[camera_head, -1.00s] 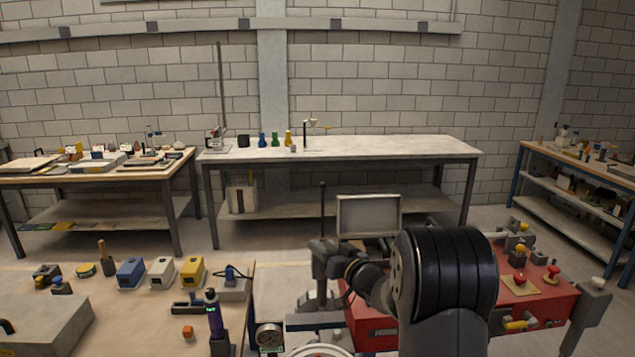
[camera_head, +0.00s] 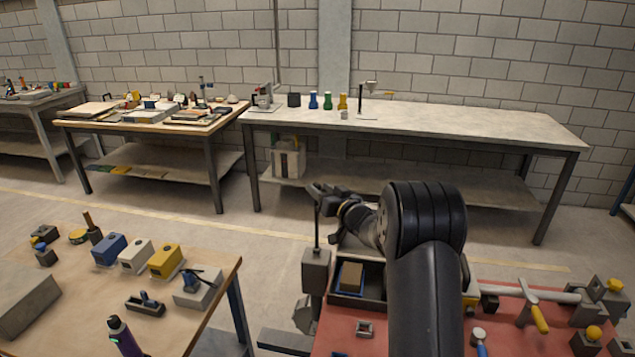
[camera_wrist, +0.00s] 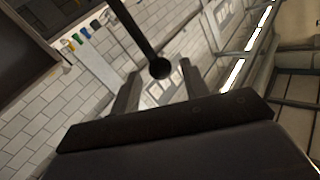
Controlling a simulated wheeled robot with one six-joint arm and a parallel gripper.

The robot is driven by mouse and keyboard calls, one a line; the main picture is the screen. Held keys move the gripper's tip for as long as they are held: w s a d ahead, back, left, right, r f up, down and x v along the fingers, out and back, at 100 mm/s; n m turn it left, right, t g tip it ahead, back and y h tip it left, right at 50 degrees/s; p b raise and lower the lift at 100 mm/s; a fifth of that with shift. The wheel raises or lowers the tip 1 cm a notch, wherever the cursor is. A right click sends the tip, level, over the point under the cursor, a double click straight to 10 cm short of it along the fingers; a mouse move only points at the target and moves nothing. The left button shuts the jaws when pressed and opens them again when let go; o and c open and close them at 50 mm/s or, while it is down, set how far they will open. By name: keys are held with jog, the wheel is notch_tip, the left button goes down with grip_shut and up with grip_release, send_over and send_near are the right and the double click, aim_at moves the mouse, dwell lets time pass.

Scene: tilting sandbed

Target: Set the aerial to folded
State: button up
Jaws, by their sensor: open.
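The aerial (camera_head: 317,228) is a thin dark rod. It stands upright on a grey block (camera_head: 316,266) at the left edge of the red bench. My gripper (camera_head: 318,189) is open at the height of the rod's top, coming from the right. In the wrist view the aerial (camera_wrist: 140,33) runs down to a round dark knob, which appears between my two spread fingers (camera_wrist: 160,88). I cannot tell whether a finger touches it.
The red bench (camera_head: 400,343) holds an open dark tray (camera_head: 345,300), a yellow-ended lever (camera_head: 535,310) and knobs. A wooden table (camera_head: 80,300) with small coloured boxes stands at left. A long grey workbench (camera_head: 450,120) is behind. My arm hides part of the bench.

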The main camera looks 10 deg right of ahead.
jog(key=shift+p+x, duration=0.3)
jog(key=shift+x, duration=1.05)
grip_shut()
